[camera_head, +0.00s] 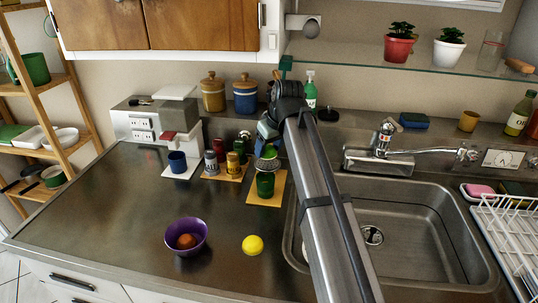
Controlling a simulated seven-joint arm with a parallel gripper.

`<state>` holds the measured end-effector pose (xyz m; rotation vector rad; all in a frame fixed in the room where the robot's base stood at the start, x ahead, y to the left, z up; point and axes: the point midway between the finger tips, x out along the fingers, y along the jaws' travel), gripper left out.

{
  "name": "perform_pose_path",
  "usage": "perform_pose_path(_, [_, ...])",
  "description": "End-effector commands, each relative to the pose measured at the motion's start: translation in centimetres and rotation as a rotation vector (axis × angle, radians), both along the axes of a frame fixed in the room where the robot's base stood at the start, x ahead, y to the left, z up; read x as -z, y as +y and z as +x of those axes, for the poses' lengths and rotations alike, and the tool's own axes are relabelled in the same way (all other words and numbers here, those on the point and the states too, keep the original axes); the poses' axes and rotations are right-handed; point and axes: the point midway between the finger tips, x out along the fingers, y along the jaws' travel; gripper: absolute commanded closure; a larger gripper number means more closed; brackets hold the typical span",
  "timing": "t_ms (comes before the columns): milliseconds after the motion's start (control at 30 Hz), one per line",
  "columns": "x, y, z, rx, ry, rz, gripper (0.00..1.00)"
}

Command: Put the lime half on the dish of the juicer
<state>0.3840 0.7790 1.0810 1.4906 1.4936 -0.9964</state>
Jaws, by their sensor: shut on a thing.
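My gripper (267,142) is at the back of the counter, over a green juicer (265,184) on a small wooden board (263,201). It is shut on a small green thing, which looks like the lime half (270,152). The juicer's dish (266,164) shows at its top, just below the held piece. The gap between the two is too small in this view to tell whether they touch. My arm comes in from the lower right and hides part of the counter behind it.
Several jars stand on a board (224,174) left of the juicer, and a blue cup (178,162) is by the coffee machine. A purple bowl (186,237) and a lemon (252,245) are in front. The sink (425,235) is at right. The left counter is clear.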

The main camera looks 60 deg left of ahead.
Motion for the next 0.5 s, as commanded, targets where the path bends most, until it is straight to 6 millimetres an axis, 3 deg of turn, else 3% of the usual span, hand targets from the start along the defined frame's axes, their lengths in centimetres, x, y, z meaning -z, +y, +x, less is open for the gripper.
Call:
perform_pose_path(200, [2.7, -0.1, -0.1, 0.001, 0.000, -0.001, 0.71])
perform_pose_path(500, [2.9, 0.0, 0.0, 0.000, 0.000, 0.001, 0.71])
